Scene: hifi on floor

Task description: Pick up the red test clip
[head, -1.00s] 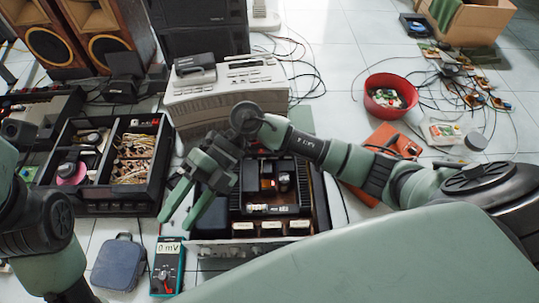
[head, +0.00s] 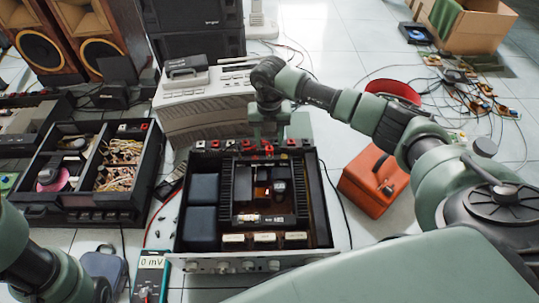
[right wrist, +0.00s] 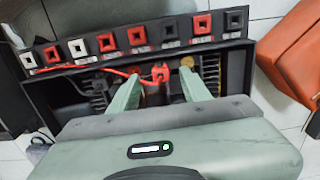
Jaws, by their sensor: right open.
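The red test clip (right wrist: 160,72) shows in the right wrist view, at the amplifier's rear edge below the row of terminals, with a red lead running left from it. My right gripper (right wrist: 163,87) is open, its two green fingers either side of the clip, which looks unheld. In the head view, my right gripper (head: 268,130) points down at the back of the open amplifier (head: 322,205). Several red spots show there, and I cannot tell which is the clip. My left arm shows at the lower left, its gripper out of view.
A teal multimeter (head: 150,278) reading 0 mV lies front left. A red bowl (head: 393,90) is partly hidden by my arm. Loose cables cover the floor behind.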

